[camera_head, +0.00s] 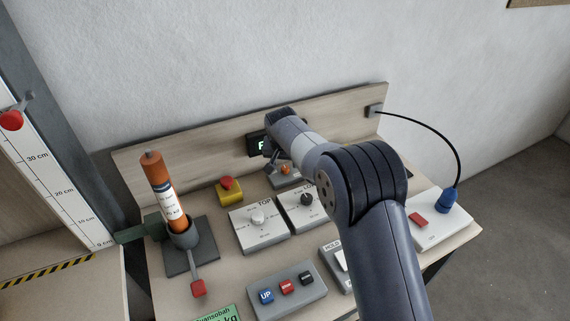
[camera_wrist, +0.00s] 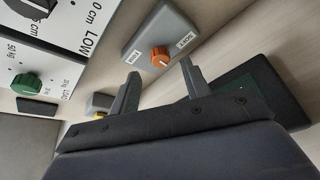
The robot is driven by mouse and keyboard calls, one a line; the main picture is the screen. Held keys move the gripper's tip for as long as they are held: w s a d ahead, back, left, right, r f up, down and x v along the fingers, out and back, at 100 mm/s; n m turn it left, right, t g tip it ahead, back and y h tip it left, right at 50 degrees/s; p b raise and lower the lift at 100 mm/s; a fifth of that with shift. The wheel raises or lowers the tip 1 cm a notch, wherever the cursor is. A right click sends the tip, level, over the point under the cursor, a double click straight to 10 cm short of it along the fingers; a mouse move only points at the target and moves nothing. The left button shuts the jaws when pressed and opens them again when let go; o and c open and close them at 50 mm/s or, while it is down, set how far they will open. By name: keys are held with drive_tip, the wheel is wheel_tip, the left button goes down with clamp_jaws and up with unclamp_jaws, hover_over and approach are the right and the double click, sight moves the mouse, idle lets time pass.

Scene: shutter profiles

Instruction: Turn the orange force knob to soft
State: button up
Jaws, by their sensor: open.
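The orange force knob (camera_wrist: 160,57) sits on a small grey box (camera_wrist: 160,35) in the wrist view. The box carries a SOFT label (camera_wrist: 186,41) on one side and a FIRM label (camera_wrist: 132,56) on the other. The knob's pointer direction is too small to read surely. My gripper (camera_wrist: 160,85) is open, its two fingers on either side of the line to the knob, apparently apart from it and empty. In the head view the orange knob (camera_head: 285,169) shows just below my gripper's end, and its box is partly hidden by my arm.
The display (camera_head: 258,143) is partly hidden behind my wrist. The TOP dial panel (camera_head: 258,230) and LOW dial panel (camera_head: 303,208) lie in front. A yellow emergency-stop box (camera_head: 229,192) is left. A green knob (camera_wrist: 27,84) shows in the wrist view. The backboard (camera_head: 190,152) stands behind.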

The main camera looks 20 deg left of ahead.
sight(285, 168)
drive_tip(key=shift+p+x, duration=0.35)
drive_tip(key=shift+x, duration=1.7)
clamp_jaws()
drive_tip(key=shift+n+b, duration=0.5)
drive_tip(key=shift+d, duration=0.1)
